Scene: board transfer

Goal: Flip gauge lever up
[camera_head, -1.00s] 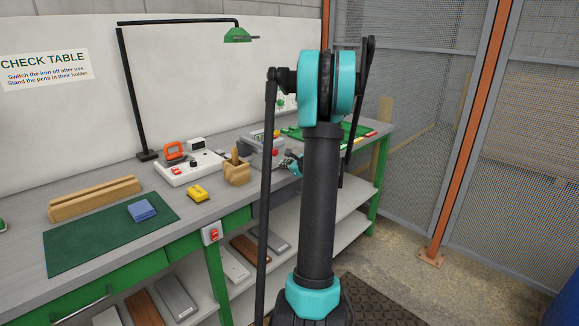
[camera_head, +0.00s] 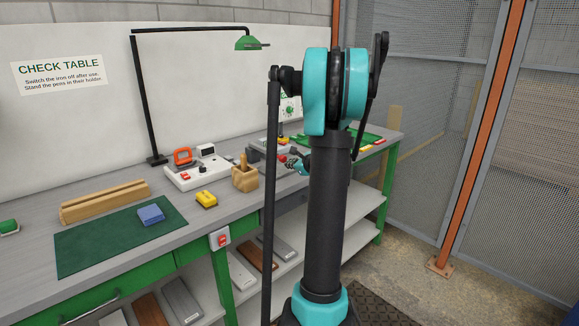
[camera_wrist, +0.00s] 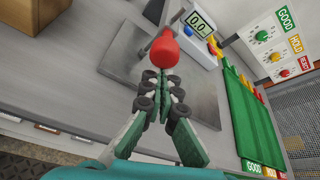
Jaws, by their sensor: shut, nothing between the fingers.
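The gauge lever shows in the wrist view as a red rounded knob (camera_wrist: 165,52) on a dark stem. It stands out from the gauge, whose display (camera_wrist: 199,24) reads about 0.0. My gripper (camera_wrist: 160,80) is shut and empty, with its fingertips just below the red knob in the picture. I cannot tell whether they touch it. In the head view my gripper (camera_head: 298,163) is small beside the red knob (camera_head: 283,158), and my own arm hides much of the gauge.
A grey plate (camera_wrist: 190,95) lies below the gripper. A green tray (camera_wrist: 243,115) and a panel with GOOD, HOLD and REJECT dials (camera_wrist: 272,45) stand to the right. In the head view a wooden pen holder (camera_head: 244,178) and a yellow object (camera_head: 206,200) are left of the gripper.

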